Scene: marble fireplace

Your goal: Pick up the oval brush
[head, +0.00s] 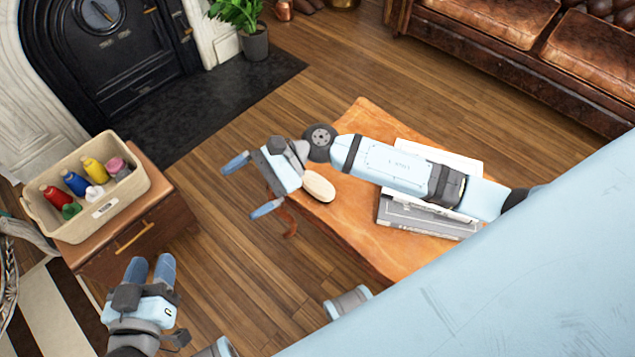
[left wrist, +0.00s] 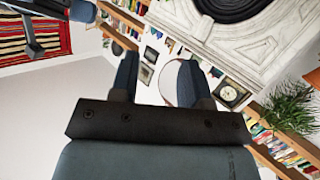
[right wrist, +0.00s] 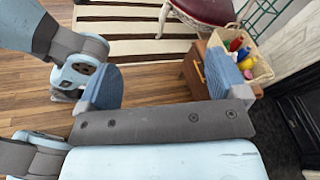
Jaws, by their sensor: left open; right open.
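The oval brush (head: 319,186) lies near the left end of the orange wooden table (head: 345,225), its pale oval face showing. My right gripper (head: 250,186) is open and empty, just left of the brush, with its fingers pointing away from it past the table end. Its wrist is close beside the brush; I cannot tell whether they touch. The open fingers of the right gripper also show in its wrist view (right wrist: 165,80). My left gripper (head: 151,268) is open and empty at the lower left, far from the brush. Neither wrist view shows the brush.
Books (head: 425,217) lie on the table under my right arm. A beige bin (head: 125,205) of colored bottles stands on a wooden cabinet (head: 130,240) at the left. A leather sofa (head: 540,70) is at upper right. Wooden floor is free between cabinet and table.

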